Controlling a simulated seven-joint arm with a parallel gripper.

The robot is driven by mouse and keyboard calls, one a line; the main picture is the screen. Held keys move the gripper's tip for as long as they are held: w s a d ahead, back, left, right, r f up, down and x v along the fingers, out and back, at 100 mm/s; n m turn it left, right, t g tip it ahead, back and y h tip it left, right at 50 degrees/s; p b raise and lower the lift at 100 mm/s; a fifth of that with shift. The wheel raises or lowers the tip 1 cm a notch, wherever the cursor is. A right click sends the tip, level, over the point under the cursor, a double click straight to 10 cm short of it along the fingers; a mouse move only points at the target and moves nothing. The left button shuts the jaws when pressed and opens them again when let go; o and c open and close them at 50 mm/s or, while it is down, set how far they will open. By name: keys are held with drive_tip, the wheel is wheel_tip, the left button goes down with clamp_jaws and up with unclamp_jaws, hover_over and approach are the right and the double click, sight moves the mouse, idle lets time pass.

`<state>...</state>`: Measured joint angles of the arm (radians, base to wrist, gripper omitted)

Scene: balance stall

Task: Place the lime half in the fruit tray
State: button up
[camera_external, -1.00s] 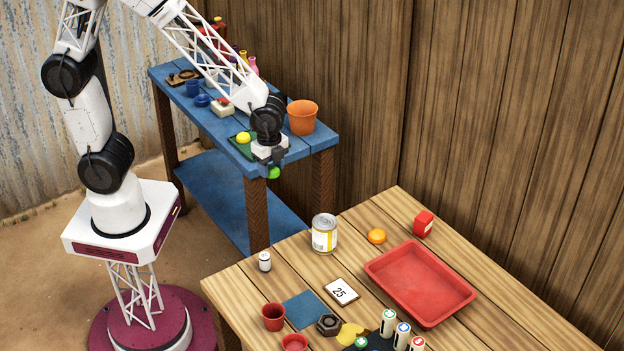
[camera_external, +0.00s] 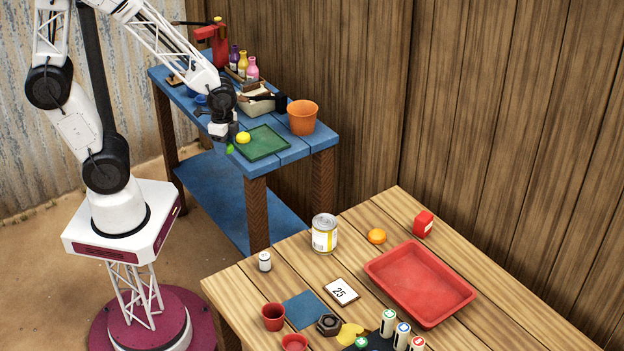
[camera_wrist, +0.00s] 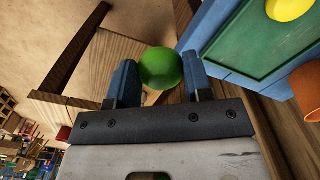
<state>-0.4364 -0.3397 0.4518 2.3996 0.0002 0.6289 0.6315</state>
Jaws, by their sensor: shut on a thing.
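My gripper (camera_wrist: 156,80) is shut on the lime half (camera_wrist: 161,68), a round green piece between the two blue fingers in the wrist view. In the external view the gripper (camera_external: 226,143) is at the front edge of the blue bench, and the lime half (camera_external: 229,149) shows just below it as a small green spot. A green tray (camera_external: 263,143) lies on the blue bench to the right of the gripper, with a yellow fruit (camera_external: 243,137) at its left end. A larger red tray (camera_external: 420,283) stands empty on the wooden table. Which one is the fruit tray is not marked.
An orange pot (camera_external: 302,117) stands right of the green tray, and a cream box (camera_external: 257,103) behind it. On the wooden table are a can (camera_external: 324,233), an orange fruit (camera_external: 377,236), a red box (camera_external: 423,223) and a number card (camera_external: 341,291).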

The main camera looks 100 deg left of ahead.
drive_tip(key=s+a+f+n, duration=0.1)
drive_tip(key=s+n, duration=0.1)
drive_tip(key=s, duration=0.5)
drive_tip(key=shift+a, duration=0.25)
drive_tip(key=shift+f, duration=0.1)
hover_over(254, 151)
drive_tip(key=shift+f, duration=0.75)
idle(0.4)
drive_tip(key=shift+f, duration=1.75)
drive_tip(key=shift+f, duration=0.1)
drive_tip(key=o, duration=0.9)
